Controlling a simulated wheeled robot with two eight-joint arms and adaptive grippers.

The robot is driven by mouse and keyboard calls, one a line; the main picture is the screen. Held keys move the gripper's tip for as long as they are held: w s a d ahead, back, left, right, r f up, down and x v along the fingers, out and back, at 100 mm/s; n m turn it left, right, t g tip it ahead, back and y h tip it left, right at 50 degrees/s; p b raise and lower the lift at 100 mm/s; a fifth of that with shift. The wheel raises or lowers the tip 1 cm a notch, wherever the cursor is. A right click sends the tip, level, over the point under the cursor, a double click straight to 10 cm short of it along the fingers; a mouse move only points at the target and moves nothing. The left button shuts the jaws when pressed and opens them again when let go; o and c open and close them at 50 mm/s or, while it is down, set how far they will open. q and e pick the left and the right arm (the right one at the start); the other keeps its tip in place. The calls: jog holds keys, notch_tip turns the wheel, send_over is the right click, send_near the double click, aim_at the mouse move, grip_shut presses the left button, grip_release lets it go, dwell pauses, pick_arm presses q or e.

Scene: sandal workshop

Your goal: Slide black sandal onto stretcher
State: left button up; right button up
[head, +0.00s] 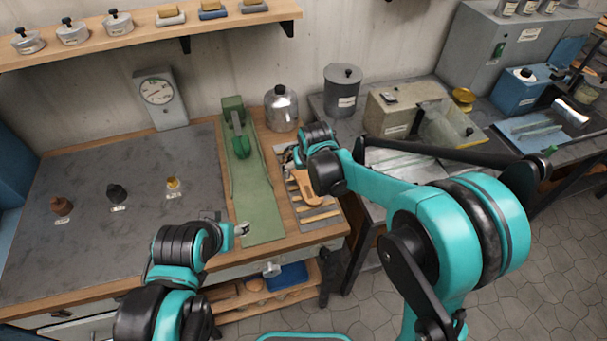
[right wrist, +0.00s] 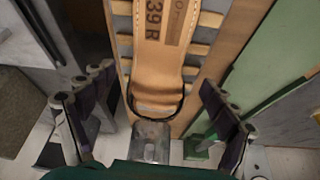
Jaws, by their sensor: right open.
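A tan foot-shaped form (right wrist: 165,50), marked "39 R", lies lengthwise on a slatted rack in the right wrist view; it also shows as a tan shape in the head view (head: 305,187). A thin black band (right wrist: 181,108) curves around its near end, beside a grey metal block (right wrist: 150,141). I cannot tell whether the band belongs to a sandal; no full black sandal is recognisable. My right gripper (right wrist: 157,85) is open, its fingers on either side of the form's near end, apart from it. My left gripper (head: 240,229) is over the green mat's front; its jaws are too small to read.
The green mat (head: 262,222) carries a green device (head: 237,130). Small brown (head: 62,206), black (head: 116,193) and yellow (head: 173,183) items stand on the dark benchtop at left. A metal canister (head: 281,108) stands behind the rack. The benchtop's middle is clear.

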jog(key=x, duration=0.3)
jog(key=shift+d, duration=0.15)
jog(key=shift+r, duration=0.15)
jog(key=shift+c, duration=0.9)
jog(key=shift+s, duration=0.1)
jog(key=c, duration=1.5)
